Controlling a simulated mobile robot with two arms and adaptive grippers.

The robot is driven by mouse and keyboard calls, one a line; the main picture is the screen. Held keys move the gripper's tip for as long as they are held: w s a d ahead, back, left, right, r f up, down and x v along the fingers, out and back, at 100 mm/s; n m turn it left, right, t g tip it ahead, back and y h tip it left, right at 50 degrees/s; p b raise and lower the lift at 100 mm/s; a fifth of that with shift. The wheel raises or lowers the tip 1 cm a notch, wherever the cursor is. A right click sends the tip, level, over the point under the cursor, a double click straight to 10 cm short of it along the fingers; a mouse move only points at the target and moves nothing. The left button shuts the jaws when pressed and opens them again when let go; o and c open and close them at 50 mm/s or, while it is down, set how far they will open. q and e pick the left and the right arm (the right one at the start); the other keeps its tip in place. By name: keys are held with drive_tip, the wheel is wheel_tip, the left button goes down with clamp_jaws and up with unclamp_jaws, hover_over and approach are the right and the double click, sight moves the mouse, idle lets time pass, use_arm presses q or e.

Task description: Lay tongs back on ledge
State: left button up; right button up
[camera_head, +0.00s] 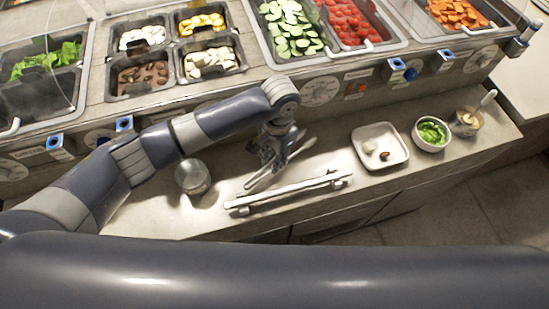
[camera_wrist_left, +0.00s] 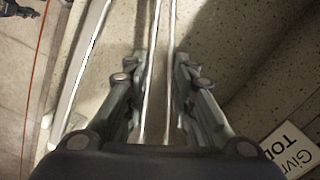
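The metal tongs (camera_head: 262,178) are at the counter ledge (camera_head: 225,215), behind and roughly along the pale rail (camera_head: 290,191). My left gripper (camera_head: 273,155) is over their middle. In the left wrist view the two long arms of the tongs (camera_wrist_left: 155,50) run between the fingers of my left gripper (camera_wrist_left: 160,65), one finger pad close against each side, so it looks shut on them. The tong ends beyond the fingers leave that view. I cannot tell whether the tongs touch the ledge. My right gripper is not in view.
A metal cup (camera_head: 193,177) stands left of the tongs. A white square dish (camera_head: 380,146), a bowl of greens (camera_head: 431,134) and a small cup with a spoon (camera_head: 466,121) stand to the right. Food wells (camera_head: 290,30) line the back. A printed label (camera_wrist_left: 293,145) lies right in the wrist view.

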use_arm(q)
drive_tip(key=shift+f, duration=0.8)
drive_tip(key=o, duration=0.6)
drive_tip(key=shift+w+d+r+b, duration=0.1)
drive_tip(key=shift+r+b, duration=0.2)
drive_tip(key=shift+r, duration=1.7)
drive_tip(key=shift+w+d+r+b, duration=0.1)
drive_tip(key=shift+r+b, duration=0.25)
drive_tip(key=shift+r, duration=1.65)
drive_tip(key=shift+w+d+r+b, duration=0.1)
drive_tip(key=shift+r+b, duration=0.2)
drive_tip(key=shift+r, duration=1.7)
